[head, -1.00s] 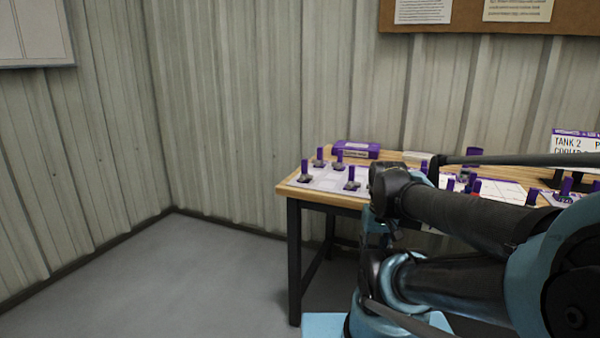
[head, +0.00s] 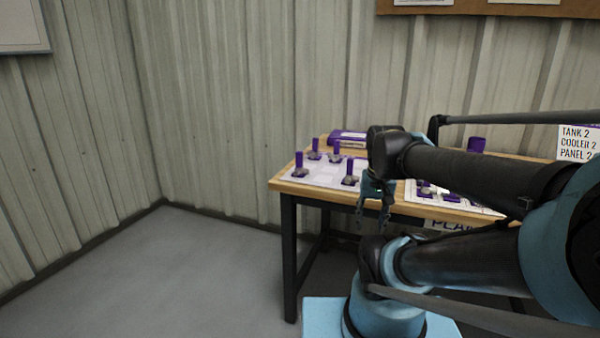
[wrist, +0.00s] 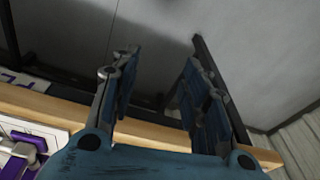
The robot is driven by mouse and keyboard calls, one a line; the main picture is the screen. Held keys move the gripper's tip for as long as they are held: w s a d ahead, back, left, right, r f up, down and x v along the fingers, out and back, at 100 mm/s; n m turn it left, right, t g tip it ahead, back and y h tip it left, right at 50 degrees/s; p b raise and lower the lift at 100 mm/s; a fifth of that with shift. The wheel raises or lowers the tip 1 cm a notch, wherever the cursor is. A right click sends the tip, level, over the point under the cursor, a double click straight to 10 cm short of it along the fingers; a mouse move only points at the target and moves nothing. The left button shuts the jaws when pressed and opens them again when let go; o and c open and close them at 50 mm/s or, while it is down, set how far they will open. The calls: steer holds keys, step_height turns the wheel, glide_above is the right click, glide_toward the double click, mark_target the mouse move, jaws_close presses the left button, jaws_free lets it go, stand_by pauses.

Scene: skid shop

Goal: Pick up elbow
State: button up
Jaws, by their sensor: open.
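Several small grey fittings with upright purple tabs stand on the white mat (head: 325,172) at the table's left end. One fitting (head: 349,180) is near the front edge, just left of my gripper (head: 374,206). I cannot tell which part is the elbow. My gripper points down in front of the table's front edge, open and empty. In the wrist view its two fingers (wrist: 160,78) are apart, with floor and the wooden edge behind them. A grey and purple part (wrist: 25,152) shows at the lower left there.
The wooden table (head: 282,187) has black legs. A purple box (head: 347,136) lies at its back. A second white sheet with purple parts (head: 450,197) is partly hidden by my arm. A sign (head: 578,143) stands at right. Floor at left is clear.

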steer(key=w+a+r+m, duration=0.3)
steer(key=w+r+m, duration=0.2)
steer(key=w+r, duration=0.3)
step_height(320, 180, up, 16)
steer(key=m+g, duration=0.2)
steer(key=m, duration=1.3)
glide_above(300, 158)
steer(key=w, duration=0.1)
steer(key=f, duration=1.7)
steer(key=shift+w, duration=0.2)
steer(key=shift+c, duration=0.3)
jaws_close()
